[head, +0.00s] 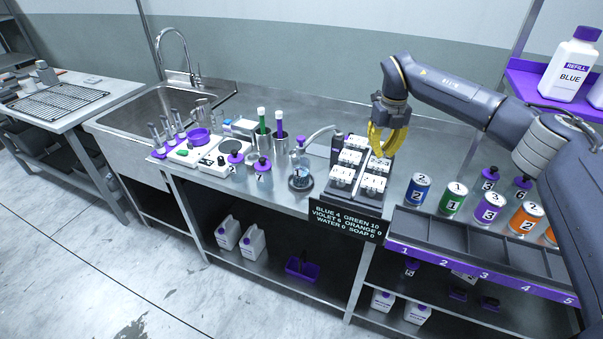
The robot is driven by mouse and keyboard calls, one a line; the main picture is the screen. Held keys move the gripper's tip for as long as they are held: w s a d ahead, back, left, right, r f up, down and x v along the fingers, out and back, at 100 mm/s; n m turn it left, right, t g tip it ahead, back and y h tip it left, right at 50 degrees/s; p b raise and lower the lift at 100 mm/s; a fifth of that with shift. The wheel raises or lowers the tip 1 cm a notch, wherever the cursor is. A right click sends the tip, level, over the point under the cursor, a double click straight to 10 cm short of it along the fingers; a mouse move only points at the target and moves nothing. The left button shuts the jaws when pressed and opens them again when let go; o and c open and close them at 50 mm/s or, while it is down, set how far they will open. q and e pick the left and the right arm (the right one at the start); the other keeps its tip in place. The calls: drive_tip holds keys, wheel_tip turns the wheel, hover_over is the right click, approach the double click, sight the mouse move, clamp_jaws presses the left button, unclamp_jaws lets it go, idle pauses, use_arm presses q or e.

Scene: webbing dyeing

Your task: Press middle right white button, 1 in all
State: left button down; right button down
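The dosing panel (334,196) stands on the steel counter with two columns of white buttons, three rows each. The middle right white button (377,166) is in the right column, between the front and back ones. My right gripper (384,154) has yellow fingers that point down over the back right part of the panel. Its fingertips come close together with nothing held, and they partly cover the back right button. They are just behind and above the middle right button; whether they touch the panel cannot be told. My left gripper is not in view.
A dark sign (345,223) with colour names and numbers hangs at the panel's front. Numbered cans (453,198) stand to its right behind a slotted tray (470,262). A flask (301,172) with a tube stands close on its left. A sink (165,105) is at the far left.

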sight(380, 162)
drive_tip(key=shift+f, duration=2.4)
drive_tip(key=shift+r, duration=2.45)
drive_tip(key=shift+r, duration=3)
